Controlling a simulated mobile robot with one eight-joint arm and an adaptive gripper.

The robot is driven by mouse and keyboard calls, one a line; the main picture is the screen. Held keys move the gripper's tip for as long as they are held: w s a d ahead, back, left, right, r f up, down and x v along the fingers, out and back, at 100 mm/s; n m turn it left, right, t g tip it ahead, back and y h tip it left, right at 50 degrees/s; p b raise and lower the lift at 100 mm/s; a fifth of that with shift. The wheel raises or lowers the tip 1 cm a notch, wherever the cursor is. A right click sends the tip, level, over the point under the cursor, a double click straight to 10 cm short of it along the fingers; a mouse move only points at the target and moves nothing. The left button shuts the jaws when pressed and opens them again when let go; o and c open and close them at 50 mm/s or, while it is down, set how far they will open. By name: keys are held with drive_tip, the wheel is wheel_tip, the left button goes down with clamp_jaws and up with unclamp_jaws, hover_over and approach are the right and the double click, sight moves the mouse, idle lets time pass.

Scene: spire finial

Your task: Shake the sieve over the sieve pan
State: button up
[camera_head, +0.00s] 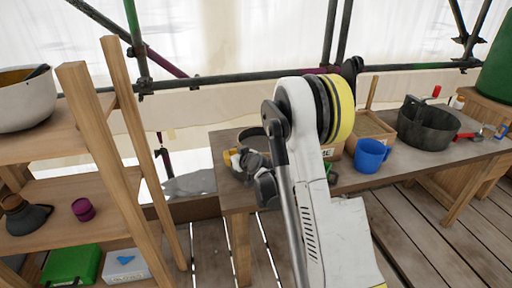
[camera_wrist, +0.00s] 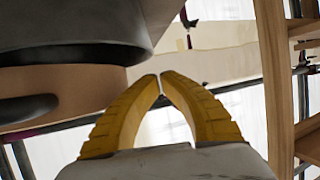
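In the wrist view, my gripper (camera_wrist: 160,78) has its two yellow fingers angled together, tips almost meeting, with nothing visible between them. In the head view my arm fills the middle and the gripper cannot be seen. A dark round pan (camera_head: 427,129) stands on the right part of the workbench; a dark upright piece shows at its left rim. It may be the sieve pan, but I cannot tell for sure. I cannot clearly make out a sieve; my arm hides part of the bench.
The workbench (camera_head: 350,182) also bears a blue mug (camera_head: 370,156), a wooden tray (camera_head: 374,128), and dark gear with yellow parts (camera_head: 248,158). At left, a wooden shelf (camera_head: 60,195) holds a pale bowl (camera_head: 25,105) and several small items. Scaffold poles run behind.

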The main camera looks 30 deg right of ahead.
drive_tip(key=shift+o, duration=1.2)
drive_tip(key=v, duration=1.2)
drive_tip(key=s+a+r+g+y, duration=0.1)
drive_tip(key=s+a+r+g, duration=0.3)
drive_tip(key=s+a+r, duration=0.6)
drive_tip(key=s+a+g, duration=0.1)
drive_tip(key=s+a, duration=0.1)
drive_tip(key=s, duration=0.7)
drive_tip(key=s+a+f+g+h, duration=0.1)
drive_tip(key=s+a, duration=0.1)
drive_tip(key=s, duration=0.7)
drive_tip(key=shift+s+a+f+g, duration=0.2)
drive_tip(key=shift+s+a+g, duration=0.1)
drive_tip(key=shift+s, duration=0.05)
